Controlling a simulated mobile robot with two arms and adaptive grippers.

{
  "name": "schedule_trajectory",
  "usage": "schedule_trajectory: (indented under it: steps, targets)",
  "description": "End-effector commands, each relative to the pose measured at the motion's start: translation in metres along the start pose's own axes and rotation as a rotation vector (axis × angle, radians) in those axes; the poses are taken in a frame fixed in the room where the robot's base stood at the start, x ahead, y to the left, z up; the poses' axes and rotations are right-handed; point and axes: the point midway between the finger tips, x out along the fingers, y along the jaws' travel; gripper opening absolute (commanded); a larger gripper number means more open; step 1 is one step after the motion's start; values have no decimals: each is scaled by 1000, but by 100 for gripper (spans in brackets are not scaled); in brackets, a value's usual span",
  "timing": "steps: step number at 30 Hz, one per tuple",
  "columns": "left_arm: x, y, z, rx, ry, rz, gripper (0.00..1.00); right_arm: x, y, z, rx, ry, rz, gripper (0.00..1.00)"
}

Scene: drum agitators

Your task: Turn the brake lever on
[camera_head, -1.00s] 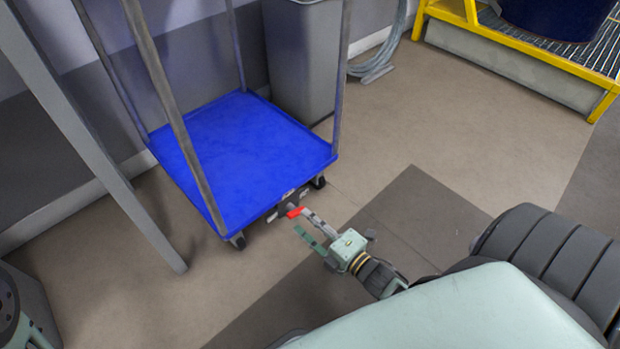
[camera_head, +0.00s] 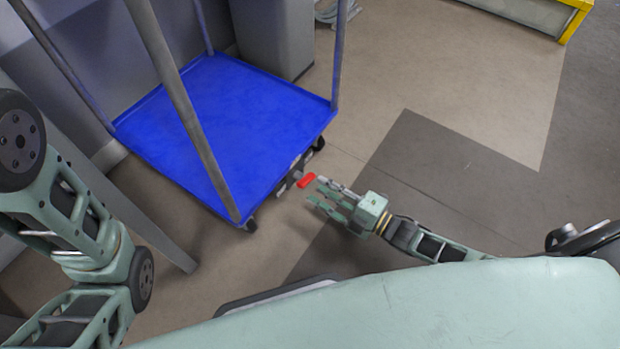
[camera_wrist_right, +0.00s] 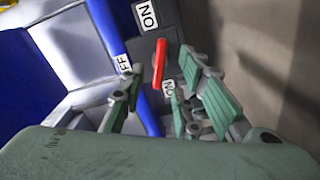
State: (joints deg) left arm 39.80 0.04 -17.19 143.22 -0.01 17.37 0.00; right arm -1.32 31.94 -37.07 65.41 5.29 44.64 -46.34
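The brake lever (camera_head: 307,180) is a small red bar at the near edge of a blue cart (camera_head: 229,120). In the right wrist view the red lever (camera_wrist_right: 159,63) stands on a dark plate (camera_wrist_right: 152,30) with white ON and OFF labels. My right gripper (camera_head: 322,193) is open close to the lever, its fingertips pointing at it. In the right wrist view the lever shows between and just beyond the spread fingers of the right gripper (camera_wrist_right: 158,88); I cannot tell whether they touch it. My left arm shows at the left, but its gripper is not in view.
Metal posts (camera_head: 185,105) rise from the cart's corners. A grey bin (camera_head: 273,38) stands behind it. A yellow-framed platform (camera_head: 574,22) is at the upper right.

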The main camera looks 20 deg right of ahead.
Motion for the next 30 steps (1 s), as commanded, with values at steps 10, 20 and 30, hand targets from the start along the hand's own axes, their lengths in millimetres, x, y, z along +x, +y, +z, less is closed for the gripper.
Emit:
schedule_trajectory:
  steps: [10,20,30]
  targets:
    - [-23,6,-11,0,7,2,0,53,-2,1,-2,1,3,30]
    - [-24,6,-11,0,6,2,0,61,0,0,-1,-1,1,30]
    - [-25,6,-10,0,3,1,0,61,0,0,-1,-1,1,5]
